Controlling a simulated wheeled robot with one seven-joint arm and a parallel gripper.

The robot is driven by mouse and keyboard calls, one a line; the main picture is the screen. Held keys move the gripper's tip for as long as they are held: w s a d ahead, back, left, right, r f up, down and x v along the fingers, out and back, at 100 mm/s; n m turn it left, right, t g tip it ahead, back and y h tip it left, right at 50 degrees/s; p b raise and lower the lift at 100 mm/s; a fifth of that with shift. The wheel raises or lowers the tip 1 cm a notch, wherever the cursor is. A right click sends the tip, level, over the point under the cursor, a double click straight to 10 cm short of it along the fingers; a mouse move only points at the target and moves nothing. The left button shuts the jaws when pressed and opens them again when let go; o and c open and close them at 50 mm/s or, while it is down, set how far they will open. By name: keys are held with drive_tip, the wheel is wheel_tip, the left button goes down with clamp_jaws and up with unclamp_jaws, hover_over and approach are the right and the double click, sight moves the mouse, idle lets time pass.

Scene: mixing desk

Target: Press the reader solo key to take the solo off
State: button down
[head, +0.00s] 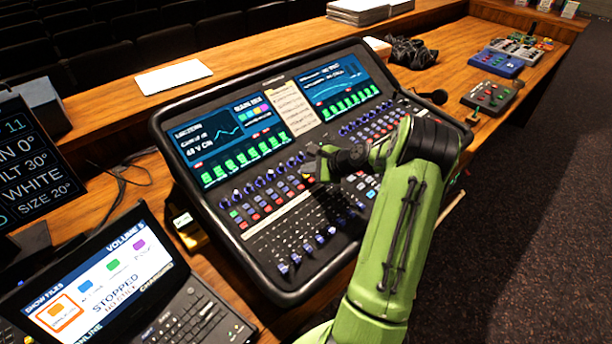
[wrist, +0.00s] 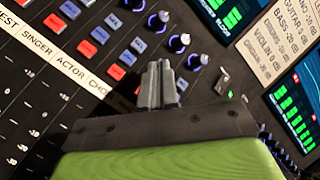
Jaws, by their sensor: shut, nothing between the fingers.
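The mixing desk (head: 275,215) is a dark, tilted console with two screens, rows of knobs and small coloured keys, and faders. In the wrist view, red keys (wrist: 87,48) and blue keys (wrist: 100,35) run diagonally beside a white label strip (wrist: 60,60). The strip reads SINGER, ACTOR and part of another name. I cannot read a reader label; my gripper hides part of the strip and keys. My gripper (head: 316,166) is shut and empty over the middle of the desk. In the wrist view its fingertips (wrist: 163,75) are near the blue-ringed knobs; contact cannot be told.
A laptop (head: 120,285) stands at front left, with a dark text display (head: 35,165) behind it. A paper sheet (head: 174,76) lies behind the desk. A black microphone (head: 432,96) and several small boxes, one of them blue (head: 497,62), lie to the right.

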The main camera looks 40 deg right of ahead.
drive_tip(key=shift+f, duration=0.3)
drive_tip(key=shift+r+p, duration=0.65)
drive_tip(key=shift+r, duration=0.1)
drive_tip(key=r+p, duration=0.4)
drive_tip(key=r, duration=0.1)
drive_tip(key=shift+s+r+p, duration=0.1)
drive_tip(key=shift+s+p, duration=0.2)
drive_tip(key=shift+p, duration=0.05)
idle(0.5)
